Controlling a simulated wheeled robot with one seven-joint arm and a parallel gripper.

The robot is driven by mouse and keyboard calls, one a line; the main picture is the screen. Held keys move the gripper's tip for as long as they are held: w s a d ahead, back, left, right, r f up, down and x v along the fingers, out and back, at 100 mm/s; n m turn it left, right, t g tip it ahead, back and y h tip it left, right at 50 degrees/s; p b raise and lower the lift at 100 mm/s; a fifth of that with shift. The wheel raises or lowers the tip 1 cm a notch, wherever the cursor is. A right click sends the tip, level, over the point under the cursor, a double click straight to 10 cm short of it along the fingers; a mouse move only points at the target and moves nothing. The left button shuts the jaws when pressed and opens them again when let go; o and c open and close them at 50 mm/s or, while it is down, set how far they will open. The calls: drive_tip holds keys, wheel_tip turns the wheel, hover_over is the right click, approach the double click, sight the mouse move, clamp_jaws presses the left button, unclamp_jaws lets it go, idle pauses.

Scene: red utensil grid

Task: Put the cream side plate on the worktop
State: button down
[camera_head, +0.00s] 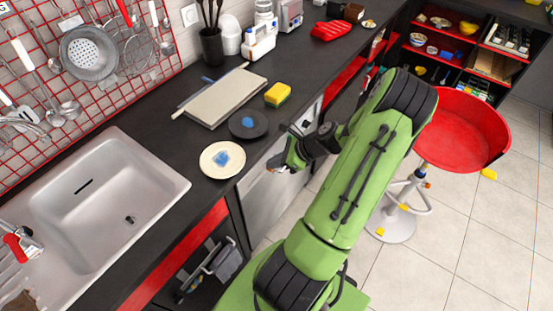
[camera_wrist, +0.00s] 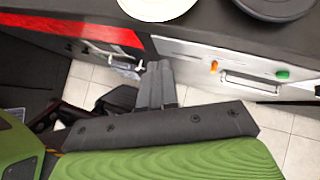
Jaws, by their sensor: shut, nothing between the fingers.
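The cream side plate (camera_head: 222,160) lies flat on the dark worktop (camera_head: 150,114), right of the sink and close to the front edge. It has a blue patch in its middle. Its lower part shows at the top of the wrist view (camera_wrist: 158,8). My gripper (camera_head: 272,168) is in front of the worktop edge, to the right of the plate and apart from it. In the wrist view the fingers (camera_wrist: 158,72) are together and hold nothing, in front of the cabinet fronts.
A dark plate (camera_head: 248,124) with a blue patch lies beyond the cream plate. A yellow sponge (camera_head: 278,94) and a pale board (camera_head: 220,97) lie farther back. The white sink (camera_head: 90,215) is at left. A red stool (camera_head: 462,130) stands on the floor at right.

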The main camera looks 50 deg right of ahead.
sight(231, 164)
drive_tip(key=w+a+f, duration=0.1)
drive_tip(key=w, duration=0.1)
drive_tip(key=w+a+f, duration=0.1)
drive_tip(key=w, duration=0.1)
drive_tip(key=w+a+f, duration=0.1)
drive_tip(key=w, duration=0.2)
drive_tip(key=shift+a+f, duration=0.1)
drive_tip(key=shift+f, duration=0.25)
drive_tip(key=w, duration=0.1)
drive_tip(key=w+a+p, duration=0.1)
drive_tip(key=w, duration=0.1)
drive_tip(key=w+a, duration=0.1)
drive_tip(key=w, duration=0.1)
drive_tip(key=shift+a+p, duration=0.1)
drive_tip(key=shift+p, duration=0.2)
drive_tip(key=shift+s, duration=0.35)
drive_tip(key=shift+w, duration=0.15)
